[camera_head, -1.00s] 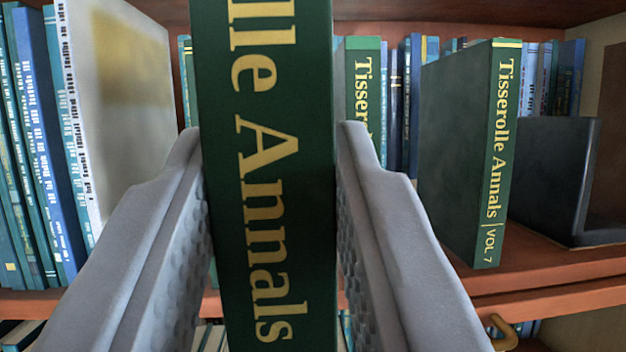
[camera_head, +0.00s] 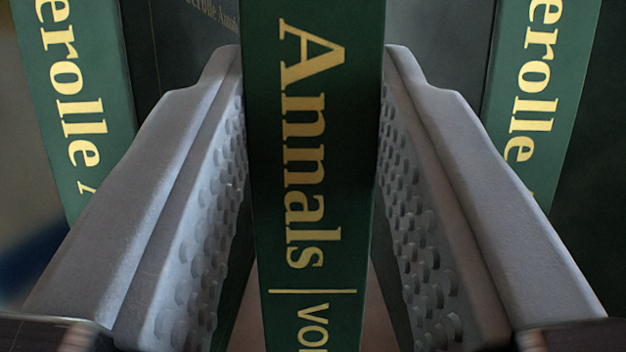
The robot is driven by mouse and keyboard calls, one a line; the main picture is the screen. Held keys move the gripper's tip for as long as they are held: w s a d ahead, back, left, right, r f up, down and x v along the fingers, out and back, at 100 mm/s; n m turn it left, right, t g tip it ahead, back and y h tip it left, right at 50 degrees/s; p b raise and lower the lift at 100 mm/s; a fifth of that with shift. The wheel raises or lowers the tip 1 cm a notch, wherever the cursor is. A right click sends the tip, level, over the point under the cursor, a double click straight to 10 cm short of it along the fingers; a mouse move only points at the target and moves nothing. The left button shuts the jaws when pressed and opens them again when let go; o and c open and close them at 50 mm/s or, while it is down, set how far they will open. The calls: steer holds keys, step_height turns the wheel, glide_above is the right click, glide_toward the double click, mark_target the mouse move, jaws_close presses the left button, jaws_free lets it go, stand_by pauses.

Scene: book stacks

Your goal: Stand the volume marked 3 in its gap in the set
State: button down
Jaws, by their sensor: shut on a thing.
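A dark green book (camera_head: 312,190) with gold lettering stands upright between the fingers of my gripper (camera_head: 314,62). My gripper is shut on its two sides. Its spine reads "Annals" and the start of "VOL"; the number is below the picture edge, so I cannot read it. The held book is in line with a space between two green set volumes, one on the left (camera_head: 75,110) and one on the right (camera_head: 540,90), both apart from it. Their volume numbers are hidden by my fingers. How deep the book is in the gap I cannot tell.
A dark face (camera_head: 190,45) with faint gold lettering shows between the left volume and my left finger. My fingers pass close to the spines on both sides. A strip of brownish shelf shows low beside the held book.

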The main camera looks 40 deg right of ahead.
mark_target(312, 285)
steer(key=shift+w+d, duration=0.2)
steer(key=f, duration=0.2)
steer(key=shift+w+d+f, duration=0.15)
steer(key=shift+w+f, duration=0.1)
steer(key=shift+f, duration=0.5)
steer(key=shift+f, duration=0.15)
steer(key=c, duration=1.1)
jaws_free()
steer(key=v, duration=1.2)
